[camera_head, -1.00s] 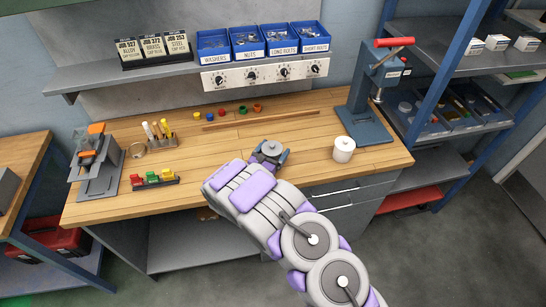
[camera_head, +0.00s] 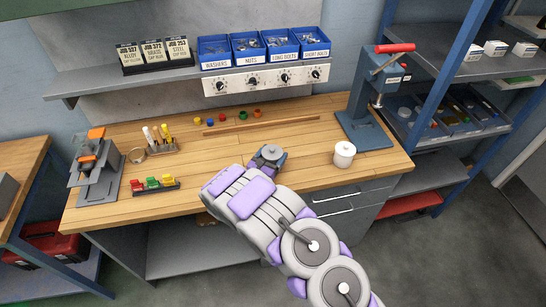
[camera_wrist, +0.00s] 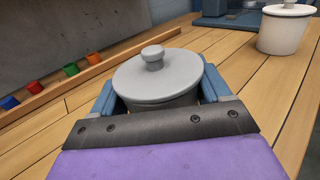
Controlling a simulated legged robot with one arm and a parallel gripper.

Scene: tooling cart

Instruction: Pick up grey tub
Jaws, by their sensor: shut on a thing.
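The grey tub (camera_wrist: 157,78) has a round lid with a knob and stands upright between the two blue fingers of my gripper (camera_wrist: 158,96) in the wrist view. The fingers are shut on its sides. In the head view the tub (camera_head: 270,153) shows at the end of my arm, over the middle of the wooden bench near its front. My gripper (camera_head: 268,160) is partly hidden there by my wrist. I cannot tell whether the tub's base touches the bench.
A white lidded tub (camera_head: 344,154) stands to the right on the bench (camera_head: 300,170). A blue press (camera_head: 365,125) is behind it. A wooden strip (camera_head: 262,124) and several coloured caps lie behind the grey tub. A rack of coloured pieces (camera_head: 155,185) is at left.

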